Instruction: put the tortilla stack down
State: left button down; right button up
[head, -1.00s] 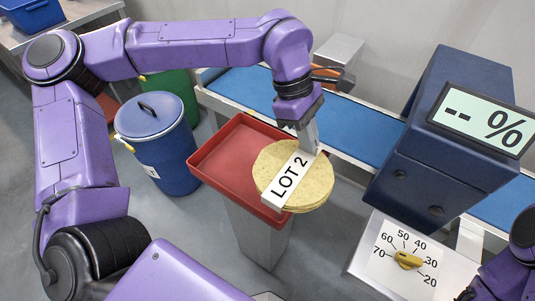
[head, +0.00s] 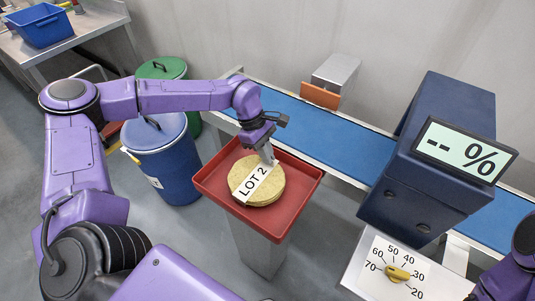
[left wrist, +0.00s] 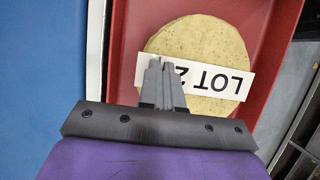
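The tortilla stack (head: 270,192) is a round pile of pale yellow tortillas with a white "LOT 2" band across it. It appears within the walls of the red tray (head: 309,184); whether its underside touches the floor cannot be told. My left gripper (head: 268,155) is at the stack's far edge, its fingers close together on the end of the band. My right gripper is out of view.
The tray stands on a grey pedestal (head: 258,243). Behind it runs a blue conveyor (head: 340,137). A blue barrel (head: 165,163) stands left, a dark blue display machine (head: 420,165) right, with a yellow dial knob (head: 397,274) in front.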

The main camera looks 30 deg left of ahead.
pick_arm(q)
jog(key=shift+f, duration=0.8)
jog(key=c, duration=1.3)
grip_release()
jog(key=shift+c, duration=0.2)
jog(key=shift+r, duration=0.3)
jog(key=b+v, duration=0.1)
jog(key=v, duration=1)
jog(key=shift+a+r+b, duration=0.2)
jog(key=shift+r+b, duration=0.1)
jog(key=shift+b, duration=0.1)
